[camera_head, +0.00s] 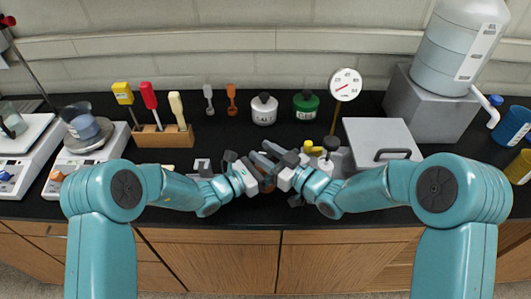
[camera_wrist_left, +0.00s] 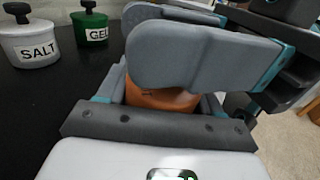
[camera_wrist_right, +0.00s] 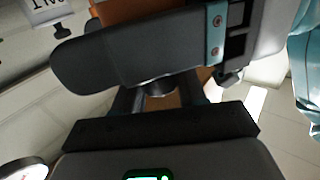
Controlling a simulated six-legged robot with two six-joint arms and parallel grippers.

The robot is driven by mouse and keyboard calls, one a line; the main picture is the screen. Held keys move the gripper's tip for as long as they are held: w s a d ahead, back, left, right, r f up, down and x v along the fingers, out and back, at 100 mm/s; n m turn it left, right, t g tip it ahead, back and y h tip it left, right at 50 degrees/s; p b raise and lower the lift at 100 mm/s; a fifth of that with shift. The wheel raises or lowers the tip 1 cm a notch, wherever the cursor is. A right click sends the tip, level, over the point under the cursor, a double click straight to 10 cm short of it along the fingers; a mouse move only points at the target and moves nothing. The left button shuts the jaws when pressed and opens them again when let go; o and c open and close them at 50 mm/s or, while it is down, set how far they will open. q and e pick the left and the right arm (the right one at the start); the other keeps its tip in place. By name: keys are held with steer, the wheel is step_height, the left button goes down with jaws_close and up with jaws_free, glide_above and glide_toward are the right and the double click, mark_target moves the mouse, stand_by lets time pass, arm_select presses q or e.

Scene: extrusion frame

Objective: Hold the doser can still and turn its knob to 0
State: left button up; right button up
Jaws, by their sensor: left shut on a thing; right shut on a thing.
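The doser can (camera_wrist_left: 160,98) is orange and sits between the fingers of my left gripper (camera_head: 250,174), which is shut on it. In the left wrist view the large grey fingers hide most of it. It also shows as orange patches in the right wrist view (camera_wrist_right: 110,12). My right gripper (camera_head: 284,168) meets the left one from the right and is shut on the knob (camera_wrist_right: 160,88), a dark round part mostly hidden behind a finger. The knob's mark and its setting are hidden.
A white SALT can (camera_head: 264,109) and a green GEL can (camera_head: 306,105) stand behind the grippers. A dial on a post (camera_head: 345,84) and a grey lidded box (camera_head: 380,141) are to the right. A wooden tool block (camera_head: 163,138) and scales (camera_head: 88,147) are left.

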steer(key=shift+n+g+y, duration=1.1)
steer(key=shift+n+g, duration=0.2)
steer(key=shift+g, duration=0.7)
steer(key=o, duration=1)
steer(key=v, duration=1.2)
steer(key=shift+f, duration=0.2)
